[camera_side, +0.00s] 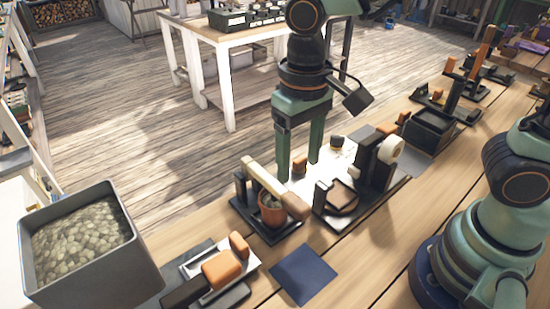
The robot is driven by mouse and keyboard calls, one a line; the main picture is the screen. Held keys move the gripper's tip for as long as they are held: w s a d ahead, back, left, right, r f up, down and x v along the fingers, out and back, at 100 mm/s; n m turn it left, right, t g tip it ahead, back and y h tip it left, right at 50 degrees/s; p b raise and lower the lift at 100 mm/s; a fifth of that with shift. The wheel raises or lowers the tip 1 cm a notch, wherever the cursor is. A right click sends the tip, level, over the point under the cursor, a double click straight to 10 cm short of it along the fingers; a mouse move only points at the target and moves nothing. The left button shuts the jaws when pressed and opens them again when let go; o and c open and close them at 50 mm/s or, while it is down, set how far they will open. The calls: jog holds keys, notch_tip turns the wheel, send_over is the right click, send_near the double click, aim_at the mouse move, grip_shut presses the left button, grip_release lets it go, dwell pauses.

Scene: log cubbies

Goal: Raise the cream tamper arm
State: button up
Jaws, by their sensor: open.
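The cream tamper arm (264,178) is a pale bar with a brown end (294,206). It lies slanted across a black stand (240,207), with the brown end towards the lower right. A terracotta pot (271,215) sits under or beside the bar; I cannot tell whether they touch. My gripper (299,169) points down with its two green fingers apart and nothing visible between them. It is just right of the tamper arm and, in this view, behind its brown end. The left finger's tip appears close to the bar; the gap in depth is unclear.
Right of the stand is another black fixture (322,203) with a cream roller (391,150). A dark blue mat (304,273) lies in front. A grey bin of pebbles (40,281) and an orange-handled tool (221,268) are at left. More black fixtures stand further right.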

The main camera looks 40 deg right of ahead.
aim_at(297, 201)
notch_tip(297, 201, down, 10)
jog(key=shift+r, duration=0.1)
dwell(0.4)
grip_shut()
dwell(1.2)
